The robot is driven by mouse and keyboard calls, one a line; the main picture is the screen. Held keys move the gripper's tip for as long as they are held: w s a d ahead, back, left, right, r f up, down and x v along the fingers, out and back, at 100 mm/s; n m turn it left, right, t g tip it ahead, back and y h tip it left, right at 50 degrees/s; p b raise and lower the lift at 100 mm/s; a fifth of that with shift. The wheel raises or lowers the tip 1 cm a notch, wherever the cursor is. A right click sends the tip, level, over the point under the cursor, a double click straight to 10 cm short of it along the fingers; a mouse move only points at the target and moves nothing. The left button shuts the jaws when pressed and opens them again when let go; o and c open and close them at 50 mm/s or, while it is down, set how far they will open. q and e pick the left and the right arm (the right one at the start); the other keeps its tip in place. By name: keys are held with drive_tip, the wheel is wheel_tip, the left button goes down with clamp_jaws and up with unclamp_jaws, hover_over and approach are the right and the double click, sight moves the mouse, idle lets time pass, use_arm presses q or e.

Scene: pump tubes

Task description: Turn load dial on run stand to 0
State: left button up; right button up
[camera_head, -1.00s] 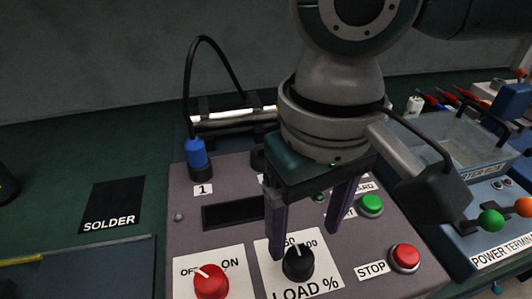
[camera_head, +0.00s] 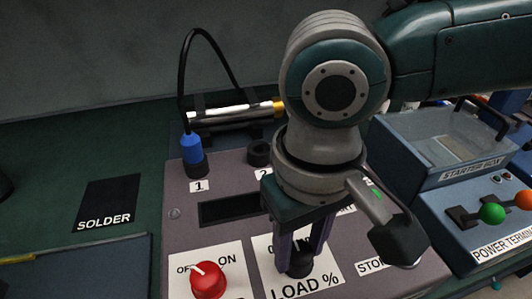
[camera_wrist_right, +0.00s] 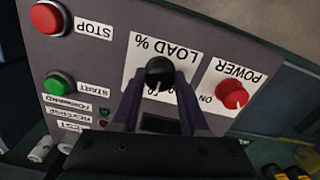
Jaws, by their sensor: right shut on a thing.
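The run stand (camera_head: 185,228) is a grey panel on the bench. Its load dial (camera_head: 298,266) is a black knob with a white pointer line on a white "LOAD %" label. My right gripper (camera_head: 300,264) comes down from above with a finger on either side of the dial and is shut on it. In the right wrist view the dial (camera_wrist_right: 160,71) sits between the two fingertips, and its white line points down towards the gripper. Part of the number scale is hidden by the fingers. My left gripper is not in view.
A red power knob (camera_head: 208,281) sits left of the dial. The red stop button (camera_wrist_right: 47,17) and green start button (camera_wrist_right: 59,83) show in the right wrist view. A blue plug with a black cable (camera_head: 192,150) stands at socket 1. A starter box (camera_head: 440,150) is at the right.

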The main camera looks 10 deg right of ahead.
clamp_jaws()
drive_tip(key=shift+r+n+p, duration=0.2)
drive_tip(key=shift+n+p, duration=0.3)
drive_tip(key=shift+p, duration=0.35)
drive_tip(key=shift+n+p, duration=0.95)
drive_tip(key=shift+n, duration=0.15)
drive_tip(key=n+p, duration=0.1)
drive_tip(key=n, duration=0.3)
drive_tip(key=shift+f+p, duration=0.1)
drive_tip(key=shift+p, duration=0.2)
drive_tip(key=shift+n, duration=0.9)
